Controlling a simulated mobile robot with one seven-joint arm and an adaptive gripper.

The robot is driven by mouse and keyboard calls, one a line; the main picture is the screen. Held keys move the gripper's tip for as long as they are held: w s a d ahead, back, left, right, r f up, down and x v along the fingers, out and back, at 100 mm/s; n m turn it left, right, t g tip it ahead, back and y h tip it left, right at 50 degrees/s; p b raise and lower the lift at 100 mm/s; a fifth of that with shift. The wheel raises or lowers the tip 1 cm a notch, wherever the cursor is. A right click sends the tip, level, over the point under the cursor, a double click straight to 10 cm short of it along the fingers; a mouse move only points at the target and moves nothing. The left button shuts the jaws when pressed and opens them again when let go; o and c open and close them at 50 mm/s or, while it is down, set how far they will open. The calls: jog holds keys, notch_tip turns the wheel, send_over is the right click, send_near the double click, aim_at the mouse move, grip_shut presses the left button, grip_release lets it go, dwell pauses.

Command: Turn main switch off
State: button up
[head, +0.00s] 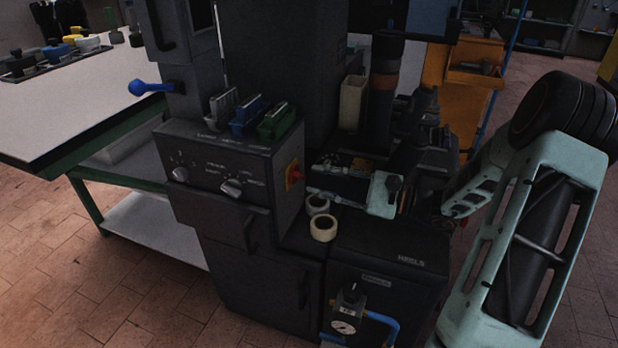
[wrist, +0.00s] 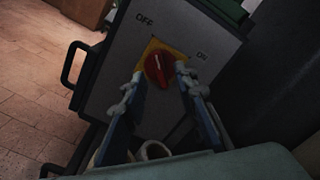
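The main switch, a red knob on a yellow plate, is on the right side of the grey control box in the head view (head: 294,174). In the wrist view the red knob (wrist: 159,69) is near the centre, with OFF printed at its upper left and ON at its right. I cannot tell which label it points to. My gripper (wrist: 161,76) is open, its two fingertips apart on either side of the knob. Whether a finger touches it I cannot tell. In the head view my gripper (head: 311,179) reaches in from the right toward the switch.
The control box front (head: 215,172) carries other knobs, with clamp-like coloured items on top. Tape rolls (head: 323,228) stand on the ledge below the switch. A pressure gauge (head: 343,326) with blue hoses is lower down. A workbench (head: 60,115) is at left.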

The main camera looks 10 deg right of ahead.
jog(key=v, duration=0.8)
jog(key=shift+d, duration=0.15)
jog(key=shift+s, duration=0.1)
